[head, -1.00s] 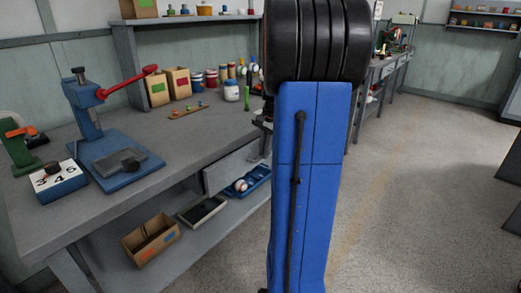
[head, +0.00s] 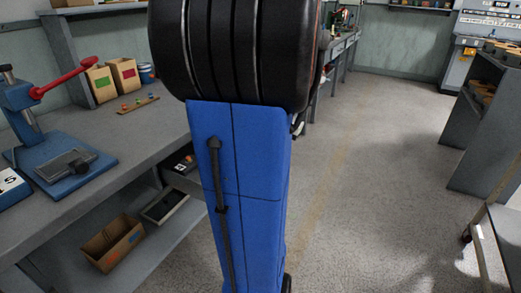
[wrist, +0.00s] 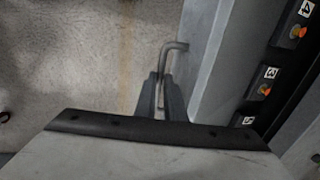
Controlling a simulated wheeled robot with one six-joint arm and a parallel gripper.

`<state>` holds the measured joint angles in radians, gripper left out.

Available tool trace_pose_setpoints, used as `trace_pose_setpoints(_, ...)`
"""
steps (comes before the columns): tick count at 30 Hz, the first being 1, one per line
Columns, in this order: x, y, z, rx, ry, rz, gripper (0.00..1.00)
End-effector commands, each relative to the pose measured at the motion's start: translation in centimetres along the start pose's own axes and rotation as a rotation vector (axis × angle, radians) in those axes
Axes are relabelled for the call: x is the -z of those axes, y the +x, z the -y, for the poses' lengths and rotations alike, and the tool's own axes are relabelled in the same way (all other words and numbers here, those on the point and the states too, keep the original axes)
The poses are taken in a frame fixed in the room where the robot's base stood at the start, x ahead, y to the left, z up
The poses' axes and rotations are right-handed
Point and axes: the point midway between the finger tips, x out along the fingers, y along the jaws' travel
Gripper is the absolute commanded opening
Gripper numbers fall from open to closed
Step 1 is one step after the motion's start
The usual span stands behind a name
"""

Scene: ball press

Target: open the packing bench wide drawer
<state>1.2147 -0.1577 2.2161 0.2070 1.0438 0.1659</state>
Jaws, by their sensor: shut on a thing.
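The wide drawer (head: 182,181) is under the packing bench (head: 95,165) in the head view, partly hidden behind my blue arm. It stands pulled out, and part of its inside shows. In the wrist view its grey front (wrist: 203,60) runs beside a bent metal bar handle (wrist: 174,46). My gripper (wrist: 160,92) is shut on this handle, with its dark fingers on either side of the bar. In the head view the gripper is hidden behind my arm.
Inside the drawer are dark numbered pieces with orange knobs (wrist: 265,90). A blue press with a red lever (head: 60,165) stands on the bench. A cardboard box (head: 112,242) lies on the lower shelf. Open floor (head: 385,190) lies right; a grey shelf unit (head: 480,130) stands beyond.

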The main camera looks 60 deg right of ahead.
Motion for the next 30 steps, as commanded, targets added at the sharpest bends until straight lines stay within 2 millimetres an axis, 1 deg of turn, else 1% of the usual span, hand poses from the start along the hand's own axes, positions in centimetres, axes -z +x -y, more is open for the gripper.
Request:
trace_pose_setpoints(1,0.0,-0.2,-0.7,0.000,0.004,-0.001,0.00)
trace_pose_setpoints(3,0.0,-0.3,-1.3,0.000,0.002,-0.001,0.00)
trace_pose_setpoints(8,0.0,-0.5,-2.2,0.000,0.001,-0.001,0.00)
trace_pose_setpoints(12,0.0,-0.5,-2.5,0.000,0.000,-0.002,0.00)
trace_pose_setpoints(22,0.0,-0.6,-2.5,0.000,0.000,-0.002,0.00)
trace_pose_setpoints(23,0.0,-0.6,-2.5,0.000,0.000,-0.002,0.14)
trace_pose_setpoints(24,0.0,-0.6,-2.5,0.000,0.000,-0.002,0.23)
trace_pose_setpoints(25,0.0,-0.6,-2.5,0.000,0.000,-0.002,0.28)
trace_pose_setpoints(30,0.0,-0.5,-2.5,0.000,0.000,-0.001,0.28)
